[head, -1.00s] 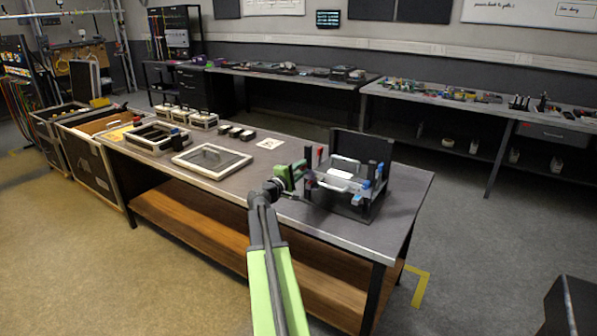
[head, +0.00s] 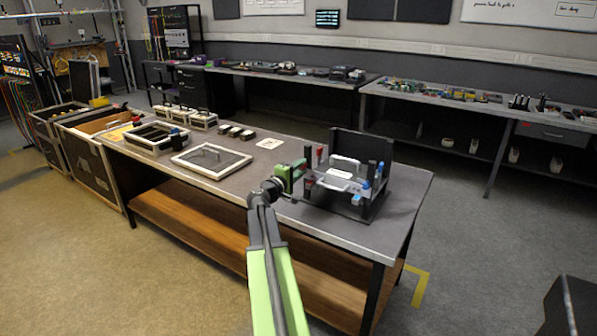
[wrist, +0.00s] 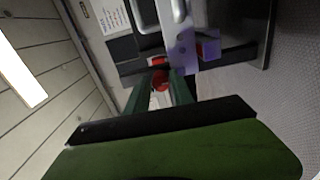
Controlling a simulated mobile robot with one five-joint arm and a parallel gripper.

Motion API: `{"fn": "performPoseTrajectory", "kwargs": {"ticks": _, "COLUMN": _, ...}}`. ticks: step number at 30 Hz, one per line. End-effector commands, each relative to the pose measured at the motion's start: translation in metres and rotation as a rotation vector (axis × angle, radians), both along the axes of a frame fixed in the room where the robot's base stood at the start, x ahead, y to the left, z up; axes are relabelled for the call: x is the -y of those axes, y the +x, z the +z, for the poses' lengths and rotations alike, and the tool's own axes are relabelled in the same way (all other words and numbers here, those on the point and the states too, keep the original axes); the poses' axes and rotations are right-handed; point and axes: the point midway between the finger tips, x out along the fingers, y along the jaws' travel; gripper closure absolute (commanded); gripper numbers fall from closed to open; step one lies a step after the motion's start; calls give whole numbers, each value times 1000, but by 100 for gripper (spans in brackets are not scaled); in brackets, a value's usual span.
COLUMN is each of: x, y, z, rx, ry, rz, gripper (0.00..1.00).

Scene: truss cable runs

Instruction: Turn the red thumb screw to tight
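The red thumb screw (wrist: 160,79) shows in the wrist view between the tips of my gripper's two green fingers. My gripper (wrist: 162,86) appears shut on it, with a finger along each side. In the head view my green gripper (head: 304,179) reaches the left side of a black fixture (head: 352,208) near the bench's right end. The screw's pointer or marking, if any, cannot be made out. A silver case with a handle (head: 345,160) and a white label (head: 340,174) sits in the fixture.
A red-topped post (head: 319,151) stands at the fixture's left, and blue knobs (head: 365,184) are at its right. A dark upright panel (head: 361,147) backs it. A framed mesh panel (head: 211,160) lies left on the bench (head: 255,185). Bench surface around the fixture's right is clear.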

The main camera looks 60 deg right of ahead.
Motion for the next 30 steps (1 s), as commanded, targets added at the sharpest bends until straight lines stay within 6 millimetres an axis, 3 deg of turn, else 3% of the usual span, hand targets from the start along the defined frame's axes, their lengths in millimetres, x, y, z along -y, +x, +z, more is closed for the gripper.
{"fn": "performPoseTrajectory", "kwargs": {"ticks": 3, "x": 0, "y": -1, "z": 0, "rx": 0, "ry": 1, "rz": -2, "gripper": 56}}
{"fn": "performPoseTrajectory", "kwargs": {"ticks": 14, "x": -7, "y": -2, "z": -1, "rx": 1, "ry": 2, "rz": -4, "gripper": 56}}
{"fn": "performPoseTrajectory", "kwargs": {"ticks": 17, "x": -25, "y": -3, "z": -1, "rx": 1, "ry": 2, "rz": -4, "gripper": 56}}
{"fn": "performPoseTrajectory", "kwargs": {"ticks": 30, "x": -144, "y": -2, "z": -1, "rx": 1, "ry": 2, "rz": -2, "gripper": 56}}
